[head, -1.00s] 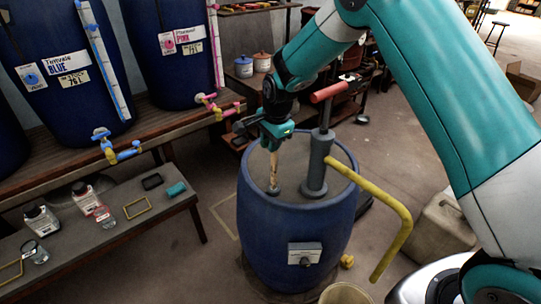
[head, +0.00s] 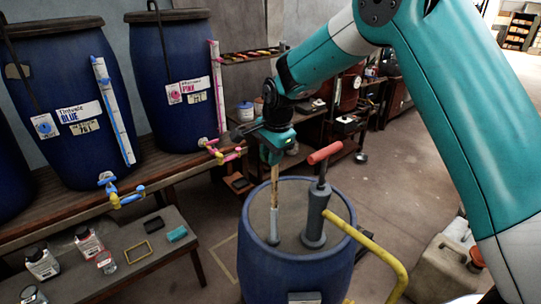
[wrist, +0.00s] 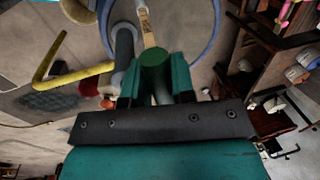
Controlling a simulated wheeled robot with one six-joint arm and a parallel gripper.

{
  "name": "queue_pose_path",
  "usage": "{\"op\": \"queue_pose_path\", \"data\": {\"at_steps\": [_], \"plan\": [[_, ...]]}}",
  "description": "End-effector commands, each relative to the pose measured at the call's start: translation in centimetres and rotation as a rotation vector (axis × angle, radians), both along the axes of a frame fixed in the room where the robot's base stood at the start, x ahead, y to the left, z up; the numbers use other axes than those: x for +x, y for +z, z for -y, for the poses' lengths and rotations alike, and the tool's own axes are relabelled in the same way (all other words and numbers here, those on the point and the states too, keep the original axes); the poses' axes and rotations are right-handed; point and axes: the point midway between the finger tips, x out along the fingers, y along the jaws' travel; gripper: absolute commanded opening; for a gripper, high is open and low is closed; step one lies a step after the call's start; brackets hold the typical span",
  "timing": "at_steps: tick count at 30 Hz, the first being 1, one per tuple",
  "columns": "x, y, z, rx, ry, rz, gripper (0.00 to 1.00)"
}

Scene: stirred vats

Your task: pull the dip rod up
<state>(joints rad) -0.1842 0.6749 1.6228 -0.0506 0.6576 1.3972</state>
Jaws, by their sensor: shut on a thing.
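The dip rod (head: 274,205) is a thin wooden-coloured rod standing nearly upright in the top of a blue drum (head: 300,262). Its lower end sits in a grey collar on the lid. My gripper (head: 277,150) is above the drum, shut on the green head of the rod. In the wrist view the round green head (wrist: 156,62) is between the jaws, with the pale rod leading away from it towards the lid. The rod's lowest part is hidden inside the drum.
A grey pump with a red handle (head: 324,153) and a yellow spout (head: 372,250) stands on the lid close right of the rod. A low bench with bottles (head: 88,243) is at front left.

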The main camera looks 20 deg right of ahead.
Motion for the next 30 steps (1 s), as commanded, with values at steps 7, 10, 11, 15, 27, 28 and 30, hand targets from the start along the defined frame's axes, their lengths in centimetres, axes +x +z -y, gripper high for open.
{"op": "queue_pose_path", "data": {"at_steps": [7, 10, 11, 15, 27, 28, 30], "plan": [[0.3, 0.7, -0.1, 0.004, 0.002, 0.016, 0.48], [0.3, 0.6, -0.1, 0.003, 0.001, 0.012, 0.48], [0.2, 0.5, -0.1, 0.003, 0.001, 0.012, 0.48], [0.2, 0.5, -0.1, 0.003, 0.001, 0.010, 0.48], [-1.0, 6.6, 0.4, 0.003, 0.000, 0.016, 0.48], [-1.1, 7.5, 0.5, 0.004, 0.000, 0.017, 0.48], [-1.5, 9.2, 0.7, 0.004, 0.000, 0.017, 0.48]]}}
